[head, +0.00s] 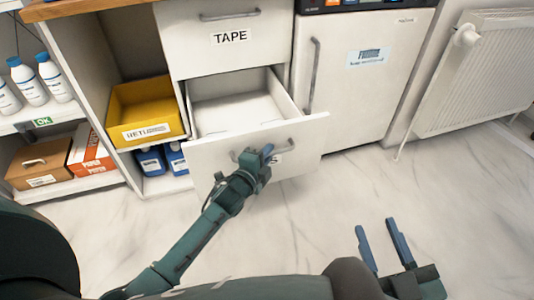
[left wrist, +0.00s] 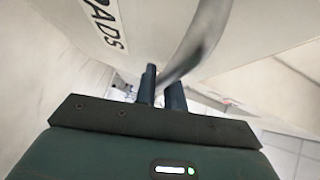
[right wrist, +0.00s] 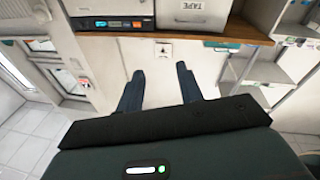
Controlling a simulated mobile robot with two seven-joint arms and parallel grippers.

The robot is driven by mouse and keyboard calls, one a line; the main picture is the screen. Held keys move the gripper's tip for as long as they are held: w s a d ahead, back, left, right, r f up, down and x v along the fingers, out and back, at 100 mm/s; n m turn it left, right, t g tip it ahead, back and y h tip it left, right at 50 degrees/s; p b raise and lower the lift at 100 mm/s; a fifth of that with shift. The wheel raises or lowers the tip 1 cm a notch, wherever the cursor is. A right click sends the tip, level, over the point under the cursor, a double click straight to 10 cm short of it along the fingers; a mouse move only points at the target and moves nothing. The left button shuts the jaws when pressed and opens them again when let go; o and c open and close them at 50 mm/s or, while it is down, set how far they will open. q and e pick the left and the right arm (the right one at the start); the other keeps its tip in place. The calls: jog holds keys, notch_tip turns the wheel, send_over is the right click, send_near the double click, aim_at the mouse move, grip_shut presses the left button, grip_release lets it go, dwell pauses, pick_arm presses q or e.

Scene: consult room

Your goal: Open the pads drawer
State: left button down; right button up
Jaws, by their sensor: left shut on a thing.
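The pads drawer (head: 312,138) is pulled out below the TAPE drawer, and its inside (head: 240,110) looks empty. Its PADS label (left wrist: 105,22) shows in the left wrist view; in the head view my gripper mostly covers it. My left gripper (head: 263,153) is shut on the curved metal drawer handle (left wrist: 205,35), with its fingers (left wrist: 162,88) around the bar at the drawer front. My right gripper (head: 376,228) is open and empty above the floor at lower right, away from the drawer.
The closed TAPE drawer (head: 245,22) is above. A white fridge-like cabinet (head: 365,90) and a radiator (head: 480,70) stand to the right. A yellow bin (head: 145,105) and shelves with bottles (head: 28,82) and boxes are at left. The marble floor (head: 330,195) in front is clear.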

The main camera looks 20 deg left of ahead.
pick_arm(q)
jog(key=c, duration=1.5)
grip_release()
pick_arm(e)
jog(key=shift+r, duration=0.1)
pick_arm(q)
jog(key=p+v, duration=0.3)
jog(key=v, duration=1)
jog(key=shift+p, duration=0.4)
pick_arm(e)
jog(key=shift+w+d+m+g+h, duration=0.2)
jog(key=shift+d+m+g+h, duration=0.6)
jog(key=shift+g+h, duration=0.35)
pick_arm(q)
jog(key=shift+s, duration=0.1)
